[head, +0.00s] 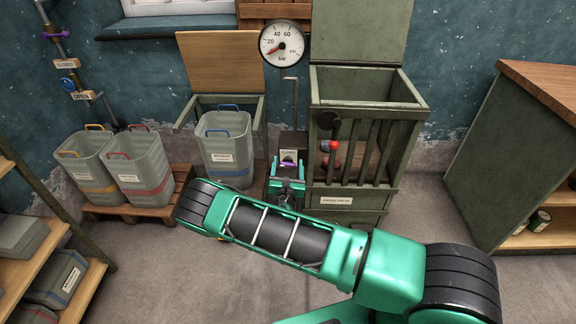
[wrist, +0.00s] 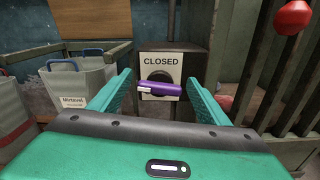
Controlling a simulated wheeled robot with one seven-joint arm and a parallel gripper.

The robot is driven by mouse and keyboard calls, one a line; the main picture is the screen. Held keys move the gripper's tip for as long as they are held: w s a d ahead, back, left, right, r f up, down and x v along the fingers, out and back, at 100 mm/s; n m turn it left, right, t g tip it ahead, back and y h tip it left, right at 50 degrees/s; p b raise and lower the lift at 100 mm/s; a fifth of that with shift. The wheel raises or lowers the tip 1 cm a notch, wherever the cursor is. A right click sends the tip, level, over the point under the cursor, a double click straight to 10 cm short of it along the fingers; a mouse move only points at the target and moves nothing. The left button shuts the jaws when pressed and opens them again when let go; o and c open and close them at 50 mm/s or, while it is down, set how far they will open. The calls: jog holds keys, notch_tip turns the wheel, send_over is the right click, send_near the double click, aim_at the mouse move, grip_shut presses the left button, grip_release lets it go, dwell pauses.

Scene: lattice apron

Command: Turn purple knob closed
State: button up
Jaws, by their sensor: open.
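In the wrist view a purple knob (wrist: 160,89) shows straight ahead, a bar lying nearly level with a white mark at its left end. It sits in front of a dark round hub on a pale plate that reads CLOSED (wrist: 160,62). In the head view the purple knob (head: 288,164) is small and partly covered by my gripper. My gripper (wrist: 158,80) is open, its green fingers to the left and right of the knob. No contact with the knob is visible. The gripper (head: 287,177) also shows in the head view, at the plate.
A grey bin (head: 226,145) stands left. A gauge (head: 283,43) is above. A wall pipe at far left carries another purple handle (head: 55,35) and a blue knob (head: 68,82).

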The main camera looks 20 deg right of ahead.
jog(key=shift+w, duration=0.25)
jog(key=c, duration=1.1)
jog(key=shift+o, duration=0.2)
jog(key=shift+d, duration=0.1)
